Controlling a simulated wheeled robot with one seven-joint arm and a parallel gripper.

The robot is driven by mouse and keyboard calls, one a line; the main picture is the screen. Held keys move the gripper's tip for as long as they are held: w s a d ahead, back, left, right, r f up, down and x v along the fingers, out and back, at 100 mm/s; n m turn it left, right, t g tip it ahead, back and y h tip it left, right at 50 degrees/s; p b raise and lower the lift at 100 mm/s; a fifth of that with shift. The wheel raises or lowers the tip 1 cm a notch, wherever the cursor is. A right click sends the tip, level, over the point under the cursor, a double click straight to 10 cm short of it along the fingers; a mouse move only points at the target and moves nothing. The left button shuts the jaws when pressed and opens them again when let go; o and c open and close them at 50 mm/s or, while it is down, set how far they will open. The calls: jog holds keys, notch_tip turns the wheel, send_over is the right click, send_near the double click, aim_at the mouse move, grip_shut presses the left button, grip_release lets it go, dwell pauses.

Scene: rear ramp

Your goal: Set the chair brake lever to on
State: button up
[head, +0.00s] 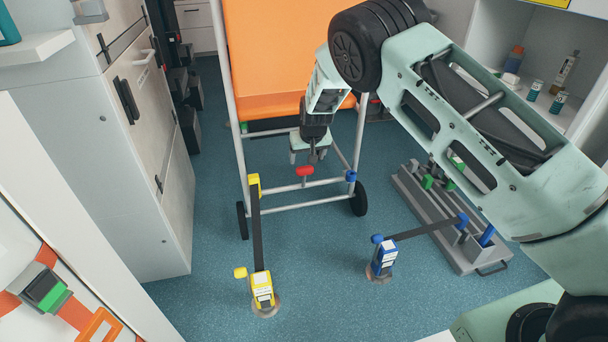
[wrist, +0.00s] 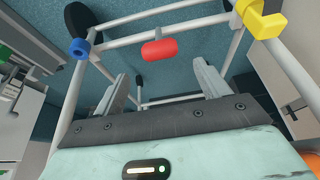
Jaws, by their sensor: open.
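The orange chair (head: 282,50) stands upright in the middle of the head view, on a white tubular frame with black wheels. A red grip (head: 304,171), apparently the brake lever's handle, is low on its frame near the lower crossbar. The red grip (wrist: 158,49) also shows in the wrist view, just beyond the fingertips and near the middle. My gripper (head: 308,157) is open and empty, close to the red grip. In the wrist view, my gripper (wrist: 160,73) has its pale fingers spread wide, with no visible contact with the grip. The lever's on/off marking cannot be read.
A yellow strap buckle (head: 262,290) and a blue one (head: 383,258) sit on the floor in front. Their straps run to a yellow hook (head: 254,184) on the frame and a grey rack (head: 455,225). A white cabinet (head: 130,150) stands left.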

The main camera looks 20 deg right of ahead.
aim_at(305, 167)
jog(key=b+x, duration=0.4)
jog(key=x, duration=0.5)
jog(key=shift+w+f, duration=0.1)
jog(key=shift+f, duration=0.3)
